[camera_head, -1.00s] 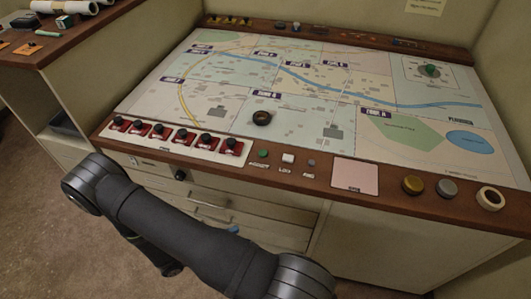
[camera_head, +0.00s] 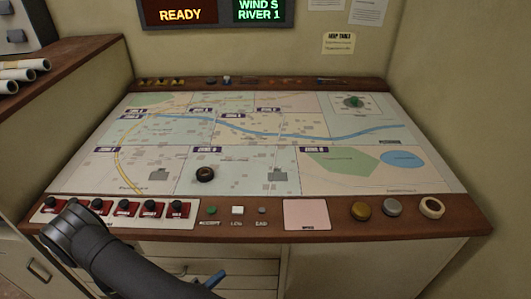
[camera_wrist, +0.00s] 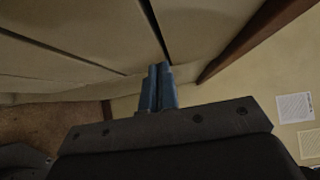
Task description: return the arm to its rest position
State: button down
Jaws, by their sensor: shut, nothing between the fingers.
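My gripper's blue fingers (camera_wrist: 160,88) are together and empty in the wrist view, with pale panels and a brown wooden edge beyond them. In the head view, a blue tip of my gripper (camera_head: 215,280) shows low in front of the console's drawers. My dark arm crosses the lower left of that view, in front of the console's front edge. The rest of my gripper is hidden or out of frame there. The console (camera_head: 330,213) has a map top and a wooden front rail.
The rail bears red switch units (camera_head: 127,208), a green button (camera_head: 211,210), a pink pad (camera_head: 307,214), gold (camera_head: 361,210) and silver (camera_head: 393,207) knobs, and a white ring (camera_head: 431,207). A dark ring (camera_head: 205,174) lies on the map. A lit display (camera_head: 215,12) hangs behind.

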jog(key=shift+w+d, duration=0.15)
jog(key=shift+w, duration=1.65)
